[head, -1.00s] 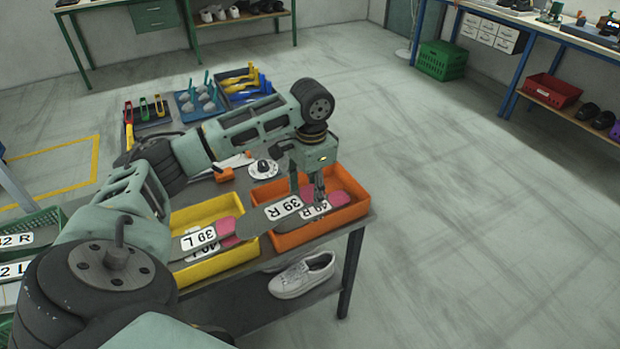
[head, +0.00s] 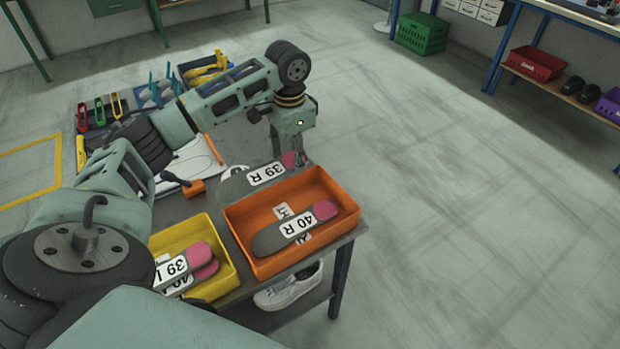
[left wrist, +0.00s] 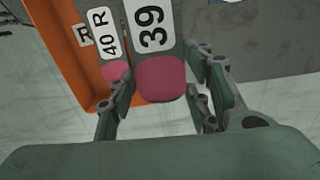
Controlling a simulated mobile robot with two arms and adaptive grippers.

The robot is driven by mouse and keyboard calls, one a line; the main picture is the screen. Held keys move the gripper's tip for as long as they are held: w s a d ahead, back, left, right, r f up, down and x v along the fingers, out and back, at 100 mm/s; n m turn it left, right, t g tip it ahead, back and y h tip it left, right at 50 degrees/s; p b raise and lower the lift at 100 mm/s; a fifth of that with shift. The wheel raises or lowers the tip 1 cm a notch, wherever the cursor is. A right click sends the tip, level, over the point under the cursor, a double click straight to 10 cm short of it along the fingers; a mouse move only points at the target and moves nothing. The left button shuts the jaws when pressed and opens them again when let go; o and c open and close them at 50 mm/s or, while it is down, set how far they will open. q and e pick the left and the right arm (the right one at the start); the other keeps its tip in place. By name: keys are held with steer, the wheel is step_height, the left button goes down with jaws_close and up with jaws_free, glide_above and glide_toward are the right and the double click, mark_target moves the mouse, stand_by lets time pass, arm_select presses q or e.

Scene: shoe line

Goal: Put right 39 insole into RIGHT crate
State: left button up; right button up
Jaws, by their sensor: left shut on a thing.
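The grey insole marked 39 R (head: 234,188), with a pink end, is held level by my left gripper (head: 300,160). In the head view it shows at the far long side of the orange crate (head: 270,270), overlapping its far rim. My left gripper is shut on its pink end. In the left wrist view the insole (left wrist: 160,80) lies between the fingers (left wrist: 160,105), beside the orange crate (left wrist: 72,75). The crate holds an insole marked 40 R (head: 270,242) and a partly hidden label below it. My right gripper is out of view.
An orange-handled tool (head: 194,188) and a partly hidden white item (head: 192,165) lie behind. A white shoe (head: 290,288) is on the shelf below.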

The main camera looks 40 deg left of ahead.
arm_select(q)
glide_above(318, 203)
steer(key=a, duration=0.2)
step_height(318, 203, down, 3)
steer(key=shift+s+d+f+p, duration=0.1)
steer(key=shift+d+f+p, duration=0.35)
steer(key=shift+d+f, duration=0.6)
step_height(318, 203, down, 3)
steer(key=shift+f, duration=0.35)
steer(key=shift+f+p, duration=0.2)
steer(key=shift+p, duration=0.1)
steer(key=shift+f, duration=0.35)
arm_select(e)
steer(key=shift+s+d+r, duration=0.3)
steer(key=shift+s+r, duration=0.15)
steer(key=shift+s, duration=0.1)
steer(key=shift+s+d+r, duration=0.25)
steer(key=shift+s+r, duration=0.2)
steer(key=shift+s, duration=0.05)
arm_select(q)
steer(key=o, duration=1.1)
steer(key=shift+c, duration=0.2)
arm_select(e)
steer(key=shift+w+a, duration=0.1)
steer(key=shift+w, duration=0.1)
